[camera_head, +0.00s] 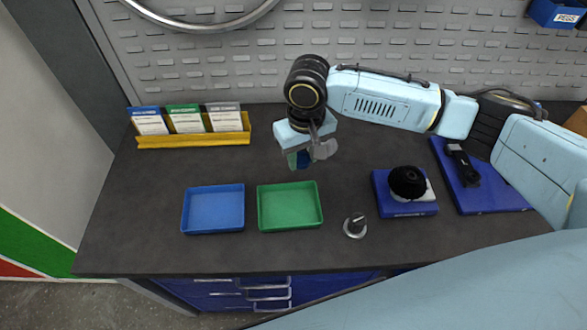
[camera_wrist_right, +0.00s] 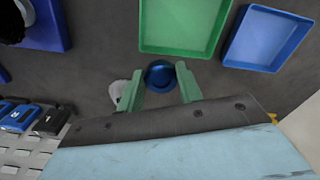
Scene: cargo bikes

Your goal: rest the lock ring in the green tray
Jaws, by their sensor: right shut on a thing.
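The green tray (camera_head: 289,207) lies empty on the dark bench, and it also shows at the top of the right wrist view (camera_wrist_right: 182,25). My right gripper (camera_head: 299,161) hangs over the bench behind the tray. In the right wrist view, its green fingers (camera_wrist_right: 160,86) are shut on a round blue part, which I take as the lock ring (camera_wrist_right: 159,74). In the head view the ring (camera_head: 304,159) is mostly hidden by the gripper. The ring is apart from the tray. My left gripper is in neither view.
A blue tray (camera_head: 213,209) lies left of the green one. A small grey knob-like part (camera_head: 355,226) stands to the right. A blue block with a black round part (camera_head: 407,183) and a blue mat (camera_head: 485,190) lie further right. A yellow card rack (camera_head: 193,139) stands at the back left.

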